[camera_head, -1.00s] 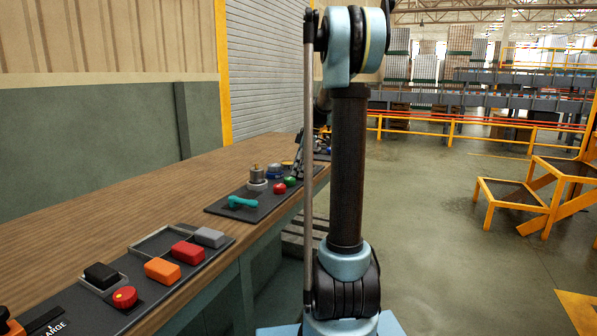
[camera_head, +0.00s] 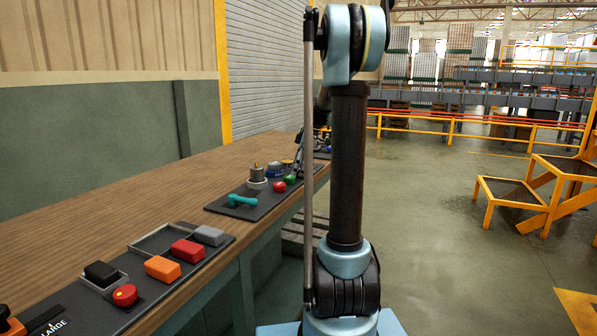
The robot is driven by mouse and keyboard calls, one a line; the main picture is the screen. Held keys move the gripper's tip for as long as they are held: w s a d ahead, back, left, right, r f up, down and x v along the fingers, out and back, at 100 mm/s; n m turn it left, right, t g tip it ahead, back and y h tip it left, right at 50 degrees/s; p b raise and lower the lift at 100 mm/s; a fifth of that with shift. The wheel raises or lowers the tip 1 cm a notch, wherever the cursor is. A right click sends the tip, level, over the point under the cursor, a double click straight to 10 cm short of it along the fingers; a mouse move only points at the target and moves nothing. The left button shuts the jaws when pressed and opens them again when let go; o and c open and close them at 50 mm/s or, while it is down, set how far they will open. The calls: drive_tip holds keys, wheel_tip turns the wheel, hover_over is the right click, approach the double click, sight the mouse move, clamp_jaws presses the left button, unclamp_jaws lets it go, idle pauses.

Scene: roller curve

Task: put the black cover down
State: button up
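My gripper is mostly hidden behind my own arm; dark parts (camera_head: 300,148) at the far end of the bench may belong to it, but its fingers cannot be made out. I cannot make out any cover in its grasp. A black block (camera_head: 101,272) sits in a small light-rimmed tray (camera_head: 115,284) on the near dark board; I cannot tell whether it is the black cover. No other black cover can be told apart in this view.
The wooden bench (camera_head: 130,215) runs along the left. Its near board holds a red round button (camera_head: 124,294) and orange (camera_head: 162,268), red (camera_head: 188,250) and grey (camera_head: 208,235) blocks. A farther board holds a teal handle (camera_head: 242,201). Yellow-framed steps (camera_head: 515,193) stand right; the floor between is clear.

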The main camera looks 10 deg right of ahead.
drive_tip(key=v, duration=1.2)
drive_tip(key=shift+r, duration=0.35)
drive_tip(key=s+a+f+m+h, duration=0.1)
drive_tip(key=s+f+m, duration=0.1)
drive_tip(key=s, duration=0.4)
drive_tip(key=s+a+f+m, duration=0.2)
drive_tip(key=s+m, duration=0.1)
drive_tip(key=s, duration=0.3)
drive_tip(key=s+f+m+h, duration=0.1)
drive_tip(key=s+f+m, duration=0.4)
drive_tip(key=s+f, duration=0.6)
drive_tip(key=s+f+m+t+h, duration=0.1)
drive_tip(key=s+f+m, duration=0.4)
drive_tip(key=s+f, duration=0.6)
drive_tip(key=s, duration=0.4)
drive_tip(key=shift+s+m+t, duration=0.2)
drive_tip(key=shift+m+t, duration=0.1)
drive_tip(key=shift+m, duration=0.1)
drive_tip(key=shift+a, duration=0.1)
drive_tip(key=shift+w+f, duration=0.2)
drive_tip(key=shift+w, duration=0.25)
